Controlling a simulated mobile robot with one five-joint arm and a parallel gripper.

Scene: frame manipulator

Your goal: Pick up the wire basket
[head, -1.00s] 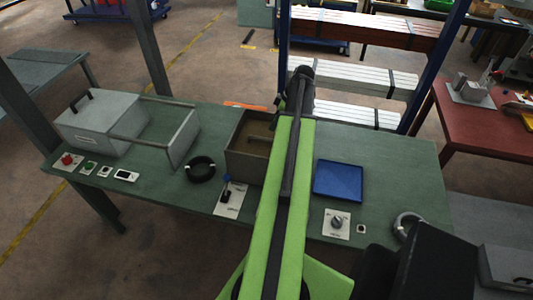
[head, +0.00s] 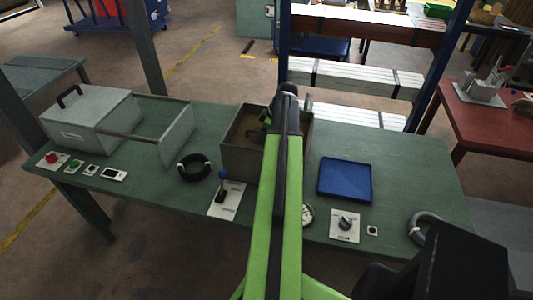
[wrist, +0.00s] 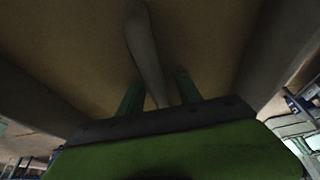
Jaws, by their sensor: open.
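The basket (head: 238,163) stands on the green bench in the head view, left of my arm. It looks like an open box with grey walls and a brown inside; no wire mesh can be made out. My gripper (head: 262,126) is at its opening, partly hidden by my arm. In the wrist view the brown inside of the basket (wrist: 75,55) fills most of the picture. A grey bar-like handle (wrist: 146,48) runs down between the two green fingers of my gripper (wrist: 160,95). The fingers are apart, one on each side of the handle; contact cannot be told.
On the bench (head: 290,237), a black coil (head: 182,168) and a small lever panel (head: 226,200) lie left of and before the basket. A blue tray (head: 344,180) and a dial panel (head: 345,225) are to the right. A grey drawer unit (head: 92,120) stands at the left.

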